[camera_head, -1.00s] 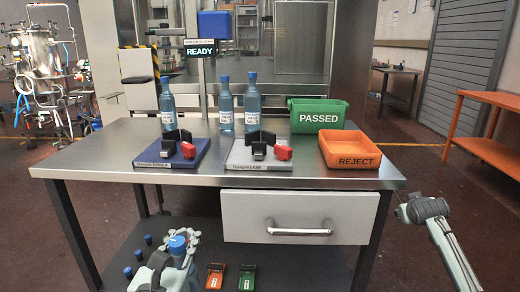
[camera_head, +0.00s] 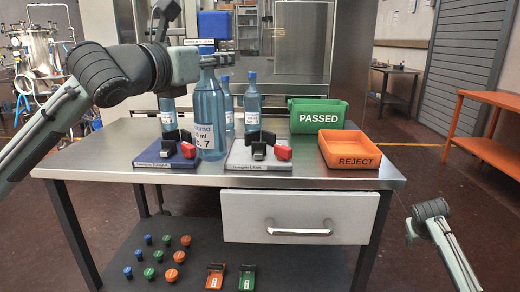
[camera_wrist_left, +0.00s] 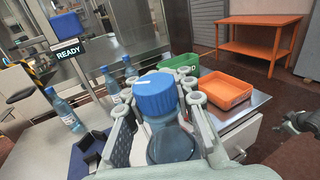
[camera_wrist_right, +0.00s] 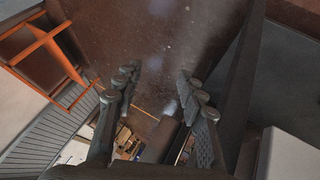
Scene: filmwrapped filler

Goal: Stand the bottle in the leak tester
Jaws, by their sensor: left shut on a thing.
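My left gripper (camera_head: 205,62) is shut on a blue bottle (camera_head: 208,118), upright in the head view and nearer the camera than the other bottles. In the left wrist view its blue cap (camera_wrist_left: 155,94) sits between the fingers. The bottle overlaps the gap between two fixtures; its base appears above the table front. The grey fixture (camera_head: 235,160), with a label that seems to read LEAK, has black blocks and a red clamp (camera_head: 283,153) and holds no bottle. My right gripper (camera_wrist_right: 160,88) is open and empty, away from the table at the right.
A blue fixture (camera_head: 150,160) stands left of the grey one. Several bottles (camera_head: 252,103) stand behind. Green PASSED (camera_head: 318,117) and orange REJECT (camera_head: 350,163) bins sit at right. A READY display (camera_wrist_left: 68,50) rises behind. Caps (camera_head: 172,275) lie on the lower shelf.

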